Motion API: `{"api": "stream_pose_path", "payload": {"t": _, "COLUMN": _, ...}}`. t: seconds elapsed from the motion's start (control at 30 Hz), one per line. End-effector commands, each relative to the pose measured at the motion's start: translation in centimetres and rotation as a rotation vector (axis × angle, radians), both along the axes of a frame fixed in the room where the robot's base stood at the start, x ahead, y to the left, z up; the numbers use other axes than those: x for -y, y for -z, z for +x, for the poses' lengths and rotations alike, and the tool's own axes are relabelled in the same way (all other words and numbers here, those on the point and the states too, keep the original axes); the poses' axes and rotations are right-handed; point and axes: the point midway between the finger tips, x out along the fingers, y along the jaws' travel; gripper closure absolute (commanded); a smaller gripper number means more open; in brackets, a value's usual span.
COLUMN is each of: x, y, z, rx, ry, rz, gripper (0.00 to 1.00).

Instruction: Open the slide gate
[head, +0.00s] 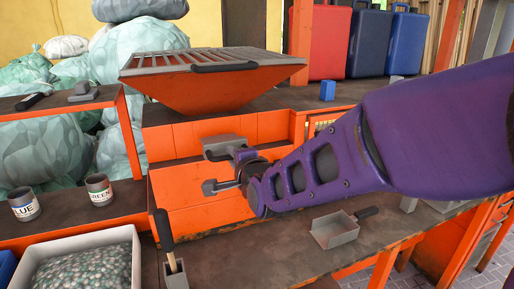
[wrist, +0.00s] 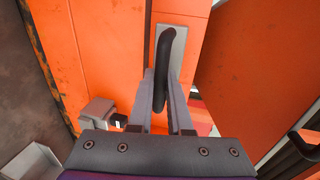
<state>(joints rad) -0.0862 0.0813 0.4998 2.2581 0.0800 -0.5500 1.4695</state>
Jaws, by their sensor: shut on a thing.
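The orange hopper (head: 210,88) with a slatted grey grate on top stands over an orange machine body. Below it a grey plate (head: 218,142), which looks like the slide gate, sits at the front of the machine. In the wrist view a grey plate (wrist: 176,45) on an orange face carries a curved black handle (wrist: 165,60). My gripper (wrist: 162,98) is shut on this handle, one finger on each side. In the head view my gripper (head: 243,156) is beside the plate, and my wrist hides most of the handle.
A metal scoop (head: 336,229) lies on the bench to the right. Two paint cans (head: 100,189) sit on the left bench. A grey block (wrist: 97,110) is left of my fingers.

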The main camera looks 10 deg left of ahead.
Motion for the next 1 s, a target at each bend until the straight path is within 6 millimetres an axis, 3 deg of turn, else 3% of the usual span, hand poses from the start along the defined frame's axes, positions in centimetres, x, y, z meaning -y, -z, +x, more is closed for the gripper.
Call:
{"api": "stream_pose_path", "payload": {"t": 0.37, "x": 0.19, "y": -0.13, "z": -0.42, "rx": 0.001, "ry": 0.000, "rz": -0.002, "gripper": 1.00}}
{"api": "stream_pose_path", "payload": {"t": 0.4, "x": 0.18, "y": -0.13, "z": -0.41, "rx": 0.001, "ry": 0.000, "rz": -0.002, "gripper": 0.81}}
{"api": "stream_pose_path", "payload": {"t": 0.57, "x": 0.18, "y": -0.12, "z": -0.39, "rx": 0.002, "ry": 0.000, "rz": -0.001, "gripper": 0.53}}
{"api": "stream_pose_path", "payload": {"t": 1.0, "x": 0.12, "y": -0.16, "z": -0.29, "rx": 0.001, "ry": 0.000, "rz": -0.001, "gripper": 0.53}}
